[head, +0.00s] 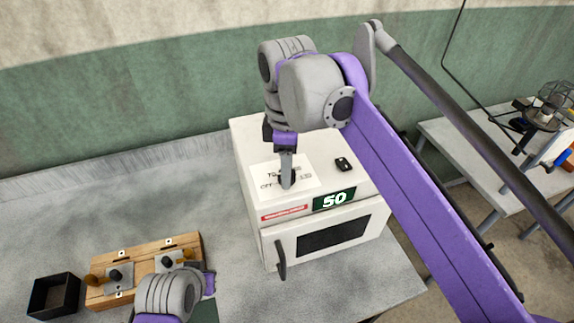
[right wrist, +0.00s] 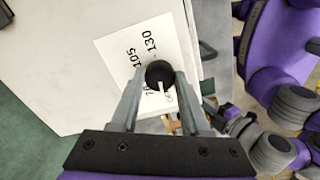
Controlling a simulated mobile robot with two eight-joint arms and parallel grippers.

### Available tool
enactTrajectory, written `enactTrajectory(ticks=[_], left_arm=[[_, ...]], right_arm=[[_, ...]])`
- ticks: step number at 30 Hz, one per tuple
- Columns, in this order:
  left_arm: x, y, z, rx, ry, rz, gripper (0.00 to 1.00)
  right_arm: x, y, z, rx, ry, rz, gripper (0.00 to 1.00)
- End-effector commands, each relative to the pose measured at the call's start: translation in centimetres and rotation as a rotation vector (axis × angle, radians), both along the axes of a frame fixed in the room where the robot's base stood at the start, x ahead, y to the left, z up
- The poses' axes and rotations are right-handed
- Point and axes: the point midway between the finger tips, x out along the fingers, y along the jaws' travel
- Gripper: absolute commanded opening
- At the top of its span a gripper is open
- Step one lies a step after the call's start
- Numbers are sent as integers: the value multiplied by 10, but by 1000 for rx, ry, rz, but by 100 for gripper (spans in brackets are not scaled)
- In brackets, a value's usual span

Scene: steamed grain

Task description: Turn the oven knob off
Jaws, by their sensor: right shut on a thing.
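The white oven (head: 250,150) stands on the grey table, with a green display (head: 334,200) reading 50 and its door shut. The oven knob is a round black dial with a light pointer line, seen in the right wrist view (right wrist: 158,73) on a white label sheet (right wrist: 122,48) with printed numbers. My right gripper (head: 287,182) points down from above and is shut on the knob, one finger on each side; in the right wrist view its fingers (right wrist: 158,95) flank the knob. In the head view the gripper mostly hides the knob. My left gripper (head: 209,283) is low at left, its fingers unclear.
A wooden board with fittings (head: 150,255) and a black open box (head: 54,295) are on the table at left. A second table (head: 455,150) with clutter stands at right.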

Motion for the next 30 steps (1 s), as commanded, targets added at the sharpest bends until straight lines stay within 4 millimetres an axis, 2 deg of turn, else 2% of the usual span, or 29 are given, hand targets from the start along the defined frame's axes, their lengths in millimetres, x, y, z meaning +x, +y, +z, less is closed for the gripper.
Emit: enactTrajectory(ticks=[9, 26, 27, 30], left_arm=[[2, 0, 4, 0, -4, 0, 0], [2, 0, 4, 0, -4, 0, 0], [2, 0, 4, 0, -4, 0, 0], [2, 0, 4, 0, -4, 0, 0]], right_arm=[[0, 0, 1, -1, -1, 129, 0], [0, 0, 0, 0, -1, 159, 0], [0, 0, 0, 0, -1, 159, 51], [0, 0, 0, 0, -1, 158, 69]])
